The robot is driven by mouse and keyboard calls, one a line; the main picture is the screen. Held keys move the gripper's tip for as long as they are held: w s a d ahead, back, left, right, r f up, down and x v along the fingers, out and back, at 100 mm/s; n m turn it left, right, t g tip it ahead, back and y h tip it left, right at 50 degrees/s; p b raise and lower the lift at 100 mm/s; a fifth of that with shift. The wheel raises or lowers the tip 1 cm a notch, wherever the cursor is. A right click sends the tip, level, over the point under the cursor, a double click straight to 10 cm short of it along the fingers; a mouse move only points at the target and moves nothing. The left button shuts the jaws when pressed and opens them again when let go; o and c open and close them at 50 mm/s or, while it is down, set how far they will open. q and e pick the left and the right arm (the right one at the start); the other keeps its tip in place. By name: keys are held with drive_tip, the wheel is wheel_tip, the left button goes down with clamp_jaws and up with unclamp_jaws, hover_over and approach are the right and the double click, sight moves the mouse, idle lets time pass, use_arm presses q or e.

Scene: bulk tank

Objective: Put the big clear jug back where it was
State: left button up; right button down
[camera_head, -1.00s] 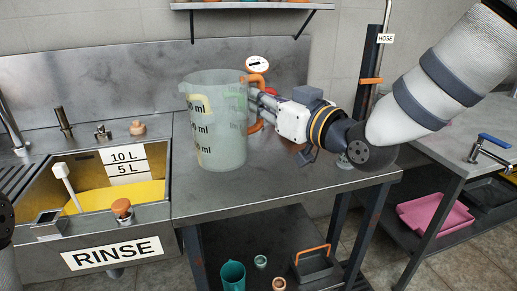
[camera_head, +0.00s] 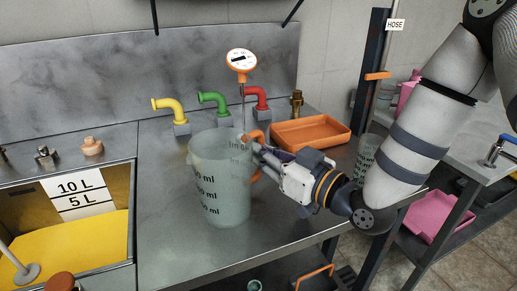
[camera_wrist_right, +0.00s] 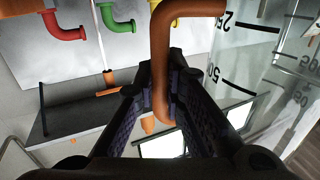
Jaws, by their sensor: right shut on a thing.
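The big clear jug (camera_head: 215,180) with dark ml marks and an orange handle is upright at the metal table in the head view. Whether its base touches the tabletop is hard to tell. My right gripper (camera_head: 262,158) comes in from the right and is shut on the handle. In the right wrist view, the orange handle (camera_wrist_right: 160,60) runs down between the fingers (camera_wrist_right: 162,100), and the clear jug wall (camera_wrist_right: 265,65) fills the right side. My left gripper is not in view.
Yellow (camera_head: 168,108), green (camera_head: 213,101) and red (camera_head: 256,97) taps stand behind the jug, with a dial thermometer (camera_head: 241,62) near them. An orange tray (camera_head: 310,133) and a smaller clear vessel (camera_head: 368,150) are to the right. Bare tabletop (camera_head: 165,215) lies left of the jug.

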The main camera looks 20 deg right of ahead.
drive_tip(key=shift+w+d, duration=0.1)
drive_tip(key=shift+w, duration=0.05)
drive_tip(key=c, duration=1.8)
unclamp_jaws()
drive_tip(key=shift+o, duration=0.7)
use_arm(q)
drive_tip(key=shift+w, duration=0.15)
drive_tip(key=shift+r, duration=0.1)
use_arm(e)
drive_tip(key=shift+r, duration=0.15)
drive_tip(key=p+v, duration=0.2)
drive_tip(key=v, duration=1)
drive_tip(key=shift+r, duration=0.15)
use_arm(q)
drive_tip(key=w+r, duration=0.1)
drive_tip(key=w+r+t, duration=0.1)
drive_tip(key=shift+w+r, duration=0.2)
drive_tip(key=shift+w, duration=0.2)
